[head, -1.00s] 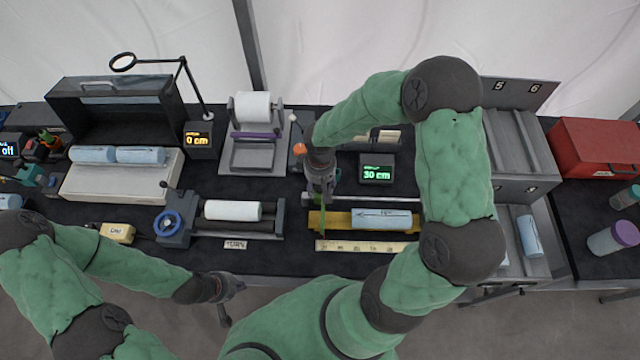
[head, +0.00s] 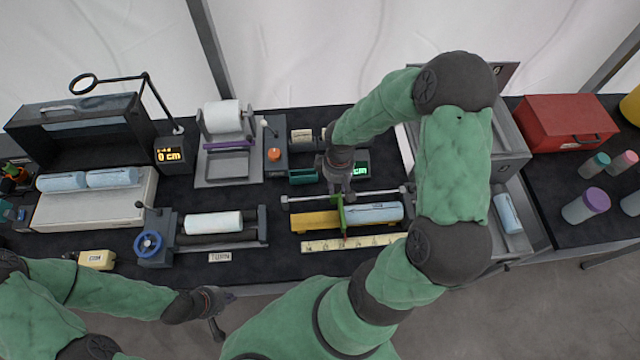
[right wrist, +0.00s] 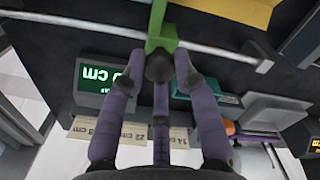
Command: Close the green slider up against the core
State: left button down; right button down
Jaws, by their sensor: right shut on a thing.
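The green slider (head: 341,217) is an upright plate across the yellow trough (head: 310,222), hung on a grey rod (head: 300,198). The pale blue core (head: 375,212) lies in the trough right of the slider. The slider's plate is at the core's left end; I cannot tell whether they touch. My right gripper (head: 341,190) is shut on the slider's top. In the right wrist view its purple fingers (right wrist: 160,75) close around the dark knob of the green slider (right wrist: 160,25). My left gripper (head: 222,315) hangs empty with fingers apart, off the table's front edge.
A ruler strip (head: 350,243) lies in front of the trough. A green display (head: 362,168) stands behind it, partly hidden by my right arm. A roller stand (head: 222,222) with a white roll is to the left. A grey drawer unit (head: 520,215) is to the right.

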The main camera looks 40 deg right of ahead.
jog(key=shift+s+d, duration=0.25)
jog(key=shift+d, duration=0.15)
jog(key=c, duration=0.9)
grip_release()
jog(key=shift+c, duration=0.2)
notch_tip(320, 180, up, 12)
